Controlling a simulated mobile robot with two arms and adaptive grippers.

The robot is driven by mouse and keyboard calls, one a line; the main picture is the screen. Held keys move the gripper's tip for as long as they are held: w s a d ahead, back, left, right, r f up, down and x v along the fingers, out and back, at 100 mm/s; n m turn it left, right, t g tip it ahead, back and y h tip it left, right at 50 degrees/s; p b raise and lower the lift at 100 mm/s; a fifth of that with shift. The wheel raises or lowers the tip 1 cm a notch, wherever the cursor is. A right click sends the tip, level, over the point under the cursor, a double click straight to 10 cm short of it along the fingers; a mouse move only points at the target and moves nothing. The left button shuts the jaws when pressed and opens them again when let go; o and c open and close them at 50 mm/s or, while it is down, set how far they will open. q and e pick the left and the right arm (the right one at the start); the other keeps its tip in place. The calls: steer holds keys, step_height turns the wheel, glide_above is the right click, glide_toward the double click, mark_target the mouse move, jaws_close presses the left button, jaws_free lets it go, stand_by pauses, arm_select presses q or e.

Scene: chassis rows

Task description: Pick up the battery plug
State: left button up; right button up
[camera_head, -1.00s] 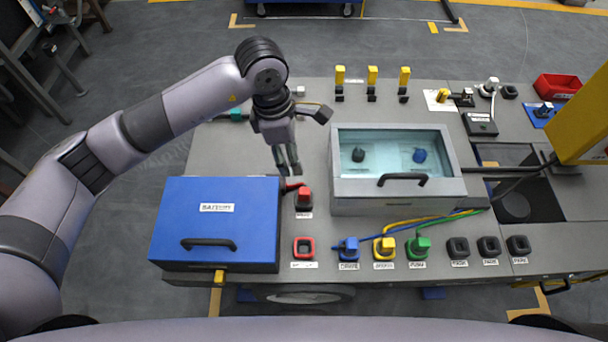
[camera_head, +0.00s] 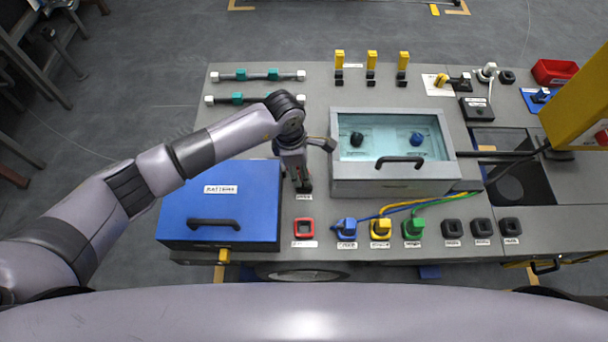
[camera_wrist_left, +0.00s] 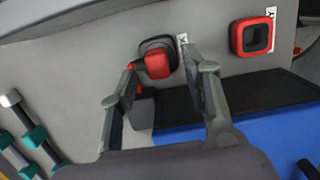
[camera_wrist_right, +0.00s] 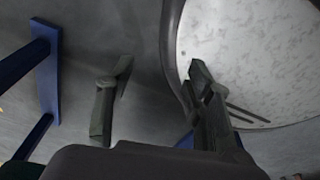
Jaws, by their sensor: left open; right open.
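The battery plug is red and sits in a black socket on the grey bench top; it shows in the left wrist view (camera_wrist_left: 157,64). In the head view my left gripper (camera_head: 302,186) hides most of it. In the left wrist view my left gripper (camera_wrist_left: 160,58) is open, with its fingers on either side of the plug. I cannot tell whether they touch it. An empty red-rimmed socket (camera_head: 304,228) is in front of the plug and also shows in the left wrist view (camera_wrist_left: 251,37). My right gripper (camera_wrist_right: 158,70) is open and empty, low down by a round pale surface.
A blue box (camera_head: 190,218) with a black handle stands left of the plug. A clear-lidded grey case (camera_head: 395,187) stands close on the right. Blue (camera_head: 346,229), yellow (camera_head: 381,229) and green (camera_head: 413,228) plugs line the front edge. Rods with teal clamps (camera_head: 257,75) lie behind.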

arm_select(q)
steer(key=shift+w+d+f, duration=0.1)
steer(key=shift+d+f, duration=0.1)
steer(key=shift+f, duration=0.6)
steer(key=shift+d+f, duration=0.15)
steer(key=shift+f, duration=0.65)
jaws_close()
